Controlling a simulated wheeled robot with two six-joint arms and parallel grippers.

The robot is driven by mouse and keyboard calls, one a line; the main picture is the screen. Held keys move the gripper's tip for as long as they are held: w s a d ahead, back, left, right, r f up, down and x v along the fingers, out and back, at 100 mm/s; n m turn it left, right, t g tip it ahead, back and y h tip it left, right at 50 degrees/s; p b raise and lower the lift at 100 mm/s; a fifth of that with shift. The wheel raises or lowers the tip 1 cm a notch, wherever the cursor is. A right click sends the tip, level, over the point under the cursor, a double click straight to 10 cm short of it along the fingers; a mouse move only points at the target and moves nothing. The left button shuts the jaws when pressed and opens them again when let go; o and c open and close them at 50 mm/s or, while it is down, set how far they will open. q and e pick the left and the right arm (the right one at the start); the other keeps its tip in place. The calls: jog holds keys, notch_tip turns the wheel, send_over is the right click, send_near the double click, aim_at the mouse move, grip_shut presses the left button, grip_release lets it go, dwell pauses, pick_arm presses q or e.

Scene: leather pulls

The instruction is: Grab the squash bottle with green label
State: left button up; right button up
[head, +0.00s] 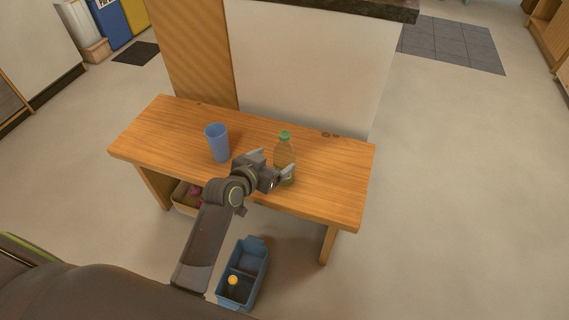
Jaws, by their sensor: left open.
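A squash bottle (284,151) with a green cap stands upright on the wooden bench. Its lower part, where a green band shows, is partly hidden by my gripper. My left gripper (276,163) is open and low beside the bottle, its jaws facing it. One finger is left of the bottle and the other overlaps its lower front. I cannot tell whether they touch it. My right gripper is not in view.
A blue cup (217,143) stands on the wooden bench (338,170), left of the bottle. The bench's right end is mostly clear. A blue divided crate (263,262) holding an orange-yellow item sits on the floor in front. A box (183,199) sits under the bench.

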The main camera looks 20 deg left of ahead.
aim_at(278, 158)
pick_arm(q)
jog(key=b+x, duration=0.1)
jog(key=x, duration=0.3)
jog(key=shift+s+d, duration=0.1)
jog(key=shift+d, duration=0.05)
jog(key=shift+w, duration=0.25)
jog(key=shift+r, duration=0.1)
jog(key=c, duration=1.2)
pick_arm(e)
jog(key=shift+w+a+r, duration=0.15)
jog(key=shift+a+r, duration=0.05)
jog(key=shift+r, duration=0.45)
